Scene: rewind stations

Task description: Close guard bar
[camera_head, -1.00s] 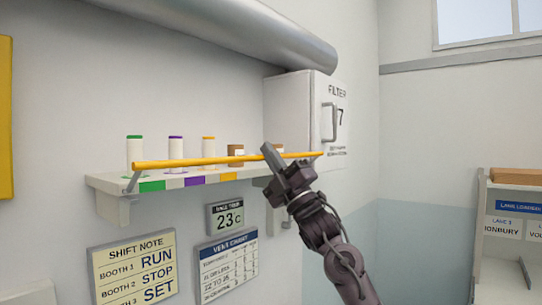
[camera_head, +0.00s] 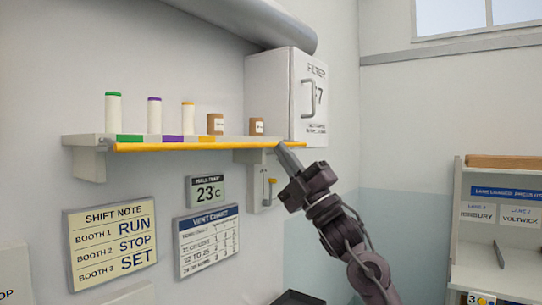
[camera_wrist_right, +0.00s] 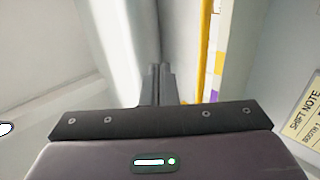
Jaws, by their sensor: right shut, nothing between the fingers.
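The yellow guard bar (camera_head: 190,146) lies along the front edge of the wall shelf (camera_head: 88,158) in the head view, at about the height of the shelf's coloured strip. My right gripper (camera_head: 281,148) is shut and empty, with its fingertips at the right part of the bar. Whether they touch the bar I cannot tell. In the right wrist view the closed fingers (camera_wrist_right: 158,85) point away from the camera, and the yellow bar (camera_wrist_right: 206,50) runs just right of them. My left gripper is not in view.
Several spools and small brown jars (camera_head: 215,124) stand on the shelf. A white filter box (camera_head: 270,85) with a handle is at the shelf's right end, below a large grey duct (camera_head: 250,20). Signs (camera_head: 112,240) hang below. A rack (camera_head: 500,225) stands at far right.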

